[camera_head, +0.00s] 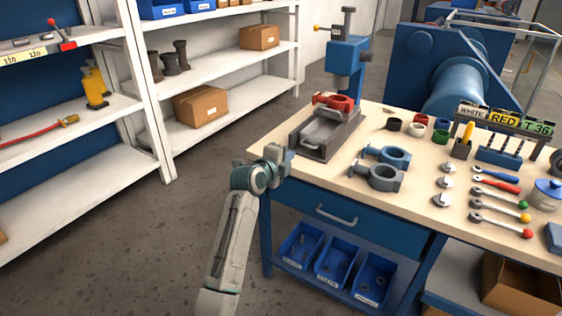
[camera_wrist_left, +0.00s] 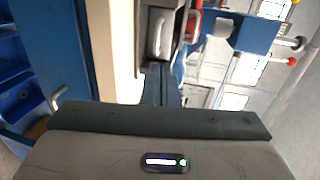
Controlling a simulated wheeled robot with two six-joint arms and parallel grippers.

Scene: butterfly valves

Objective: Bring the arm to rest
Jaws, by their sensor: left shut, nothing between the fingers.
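My left arm rises from the bottom of the head view, and its gripper (camera_head: 281,160) is beside the left edge of the workbench (camera_head: 330,178), close to the grey vise. The gripper is shut and empty. In the left wrist view the gripper's fingers (camera_wrist_left: 162,85) point toward the bench edge and the vise. A red valve body (camera_head: 334,102) sits on the grey vise (camera_head: 325,132) at the bench's left end. Two blue-grey valve bodies (camera_head: 378,174) lie on the bench right of the gripper. My right gripper does not show.
White shelves (camera_head: 215,110) with cardboard boxes stand at the left. Blue bins (camera_head: 335,262) are under the bench drawer (camera_head: 325,216). Several discs, handles and a sign rack (camera_head: 505,118) fill the bench's right part. The floor (camera_head: 130,240) left of my arm is clear.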

